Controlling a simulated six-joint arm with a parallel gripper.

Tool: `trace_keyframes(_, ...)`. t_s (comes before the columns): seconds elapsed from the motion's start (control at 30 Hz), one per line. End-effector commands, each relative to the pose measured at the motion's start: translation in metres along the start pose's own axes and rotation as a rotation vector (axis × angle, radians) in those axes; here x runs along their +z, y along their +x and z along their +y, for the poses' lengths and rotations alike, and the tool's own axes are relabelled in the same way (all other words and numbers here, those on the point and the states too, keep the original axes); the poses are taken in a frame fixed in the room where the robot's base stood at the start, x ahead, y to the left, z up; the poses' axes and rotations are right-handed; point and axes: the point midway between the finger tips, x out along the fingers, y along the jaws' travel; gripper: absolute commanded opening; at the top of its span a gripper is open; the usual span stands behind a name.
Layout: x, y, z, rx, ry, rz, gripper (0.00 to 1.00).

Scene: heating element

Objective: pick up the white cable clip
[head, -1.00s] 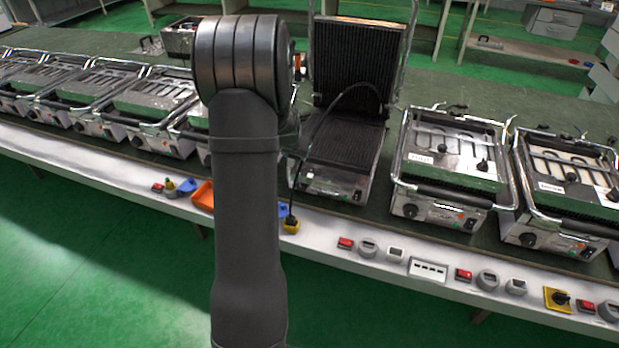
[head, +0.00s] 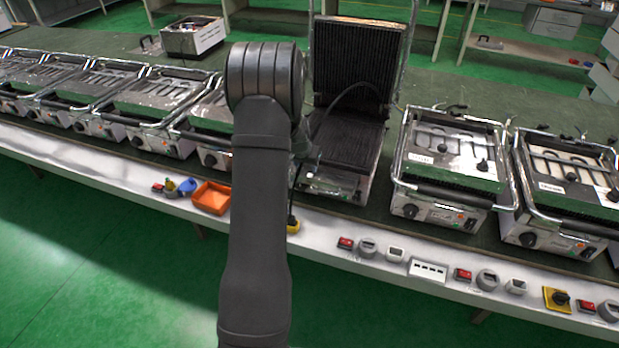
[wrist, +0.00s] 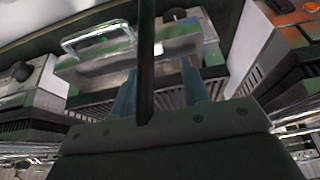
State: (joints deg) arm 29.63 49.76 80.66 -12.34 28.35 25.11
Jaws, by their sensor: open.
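I cannot make out the white cable clip in either view; it is too small or hidden. In the wrist view my gripper (wrist: 160,88) is open, with its two bluish fingers apart. A dark upright strip (wrist: 146,60), perhaps a cable, passes in front of the fingers' gap. I see nothing held between the fingers. In the head view my arm hides most of the gripper, near the open contact grill (head: 345,140). This grill has its ribbed lid raised and a black cable hanging across it.
An orange tray (head: 211,197) and small coloured switches (head: 181,186) lie on the bench's white front ledge (head: 330,243). Closed grills stand to the right (head: 450,165) and left (head: 150,105). More switches and sockets line the ledge at right. A metal box (head: 193,37) sits at the back.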

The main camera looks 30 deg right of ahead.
Motion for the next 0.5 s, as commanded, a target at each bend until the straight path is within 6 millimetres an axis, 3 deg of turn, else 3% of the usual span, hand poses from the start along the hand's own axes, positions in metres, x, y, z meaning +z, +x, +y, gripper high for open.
trace_keyframes(0.23, 0.001, 0.016, 0.002, 0.001, 0.000, -0.002, 0.42)
trace_keyframes(0.5, 0.002, 0.052, 0.005, 0.000, 0.000, -0.002, 0.42)
